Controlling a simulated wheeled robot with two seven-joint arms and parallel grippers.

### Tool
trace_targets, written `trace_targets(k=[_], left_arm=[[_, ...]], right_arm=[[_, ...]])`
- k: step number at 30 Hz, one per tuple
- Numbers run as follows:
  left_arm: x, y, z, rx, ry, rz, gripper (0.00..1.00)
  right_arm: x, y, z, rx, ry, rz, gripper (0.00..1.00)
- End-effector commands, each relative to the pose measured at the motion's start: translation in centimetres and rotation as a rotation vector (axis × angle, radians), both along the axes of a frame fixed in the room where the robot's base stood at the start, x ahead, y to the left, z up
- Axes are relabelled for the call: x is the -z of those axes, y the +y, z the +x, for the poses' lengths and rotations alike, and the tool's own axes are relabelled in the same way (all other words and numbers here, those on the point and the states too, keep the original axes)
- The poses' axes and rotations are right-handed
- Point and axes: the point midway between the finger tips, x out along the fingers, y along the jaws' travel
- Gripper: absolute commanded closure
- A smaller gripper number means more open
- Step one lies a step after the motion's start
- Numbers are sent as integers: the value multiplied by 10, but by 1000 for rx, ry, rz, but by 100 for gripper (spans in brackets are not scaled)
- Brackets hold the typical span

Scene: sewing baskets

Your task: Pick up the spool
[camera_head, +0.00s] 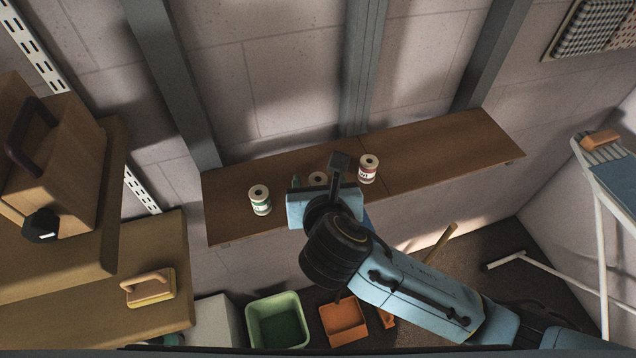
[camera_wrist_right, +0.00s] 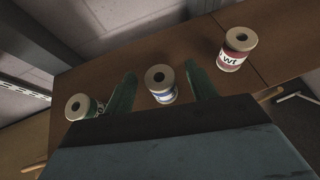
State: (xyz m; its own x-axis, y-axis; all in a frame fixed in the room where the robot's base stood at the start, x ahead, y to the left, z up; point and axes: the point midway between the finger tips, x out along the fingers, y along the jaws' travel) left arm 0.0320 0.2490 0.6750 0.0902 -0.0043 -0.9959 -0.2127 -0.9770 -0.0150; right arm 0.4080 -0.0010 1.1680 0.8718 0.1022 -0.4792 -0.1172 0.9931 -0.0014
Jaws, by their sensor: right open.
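Three spools stand upright on a brown wooden shelf (camera_head: 440,157). The green-labelled spool (camera_head: 260,200) is at the left, and it shows at the left of the right wrist view (camera_wrist_right: 84,107). The red-labelled spool (camera_head: 368,168) is at the right, also in the right wrist view (camera_wrist_right: 236,49). The middle spool (camera_head: 318,179) is mostly hidden behind my right gripper in the head view. In the right wrist view this blue-labelled spool (camera_wrist_right: 160,84) stands between the two fingers of my right gripper (camera_wrist_right: 163,82). The fingers are open, with a gap on each side. My left gripper is not in view.
Below the shelf are a green bin (camera_head: 278,318) and an orange bin (camera_head: 343,322). Grey wall posts rise behind the shelf. Wooden boxes and a brush (camera_head: 149,287) are at the left. A white-framed rack (camera_head: 598,205) is at the right. The shelf's right part is clear.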

Motion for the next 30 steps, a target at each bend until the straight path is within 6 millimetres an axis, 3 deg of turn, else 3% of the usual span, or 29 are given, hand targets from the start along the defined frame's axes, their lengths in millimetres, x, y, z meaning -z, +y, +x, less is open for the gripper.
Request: trace_targets(k=[10, 21, 30], left_arm=[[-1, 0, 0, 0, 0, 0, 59], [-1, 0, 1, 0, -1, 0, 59], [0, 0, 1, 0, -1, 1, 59]], right_arm=[[5, 1, 8, 0, 1, 1, 43], [5, 1, 8, 0, 1, 1, 90], [-1, 1, 9, -1, -1, 3, 91]])
